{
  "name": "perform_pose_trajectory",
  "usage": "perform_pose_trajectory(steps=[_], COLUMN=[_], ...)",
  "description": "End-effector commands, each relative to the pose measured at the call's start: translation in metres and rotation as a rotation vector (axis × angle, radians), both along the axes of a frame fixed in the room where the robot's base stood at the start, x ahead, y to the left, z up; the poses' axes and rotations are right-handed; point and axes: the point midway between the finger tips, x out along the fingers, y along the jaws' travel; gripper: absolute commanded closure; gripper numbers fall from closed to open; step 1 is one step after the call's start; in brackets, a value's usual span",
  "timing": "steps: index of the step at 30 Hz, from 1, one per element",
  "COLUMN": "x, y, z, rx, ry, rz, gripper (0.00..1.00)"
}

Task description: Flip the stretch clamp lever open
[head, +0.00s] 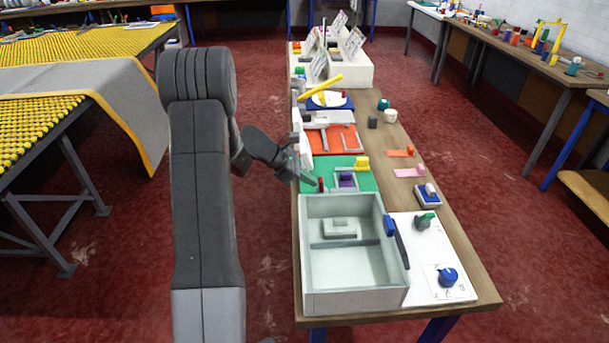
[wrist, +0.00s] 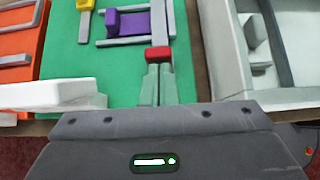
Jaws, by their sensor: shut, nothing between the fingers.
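A green board (head: 364,182) lies on the workbench and fills the middle of the wrist view (wrist: 108,68). On it, a grey bar (wrist: 161,22) ends in a red tip (wrist: 158,54), which looks like the clamp lever; the red tip also shows in the head view (head: 321,184). Beside it is a purple block (wrist: 128,24) in a grey frame, with a yellow block (wrist: 86,4) farther left. My gripper (wrist: 159,72) is shut and empty, its fingertips right at the red tip. Whether they touch it I cannot tell.
A pale open box (head: 309,248) stands just in front of the green board. An orange board (head: 313,141) lies behind it. A white panel (wrist: 50,94) stands close to the left of my fingers. A white plate with a blue knob (head: 447,277) lies right of the box.

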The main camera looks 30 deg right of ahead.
Motion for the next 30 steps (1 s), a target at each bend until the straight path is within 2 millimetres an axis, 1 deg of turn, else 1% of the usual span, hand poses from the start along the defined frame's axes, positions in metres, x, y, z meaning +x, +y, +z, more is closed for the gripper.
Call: perform_pose_trajectory(steps=[1,5,9,14,25,30], x=[-0.002,-0.006,-0.007,-0.007,-0.007,-0.007], y=[-0.004,-0.011,-0.013,-0.013,-0.013,-0.013], z=[0.010,0.011,0.007,0.007,0.022,0.023], rx=[0.038,0.139,0.133,0.131,0.131,0.130], ry=[-0.026,-0.081,-0.072,-0.072,-0.072,-0.070], rz=[-0.005,-0.005,0.001,0.000,0.000,0.000], gripper=[1.00,1.00,1.00,1.00,1.00,1.00])
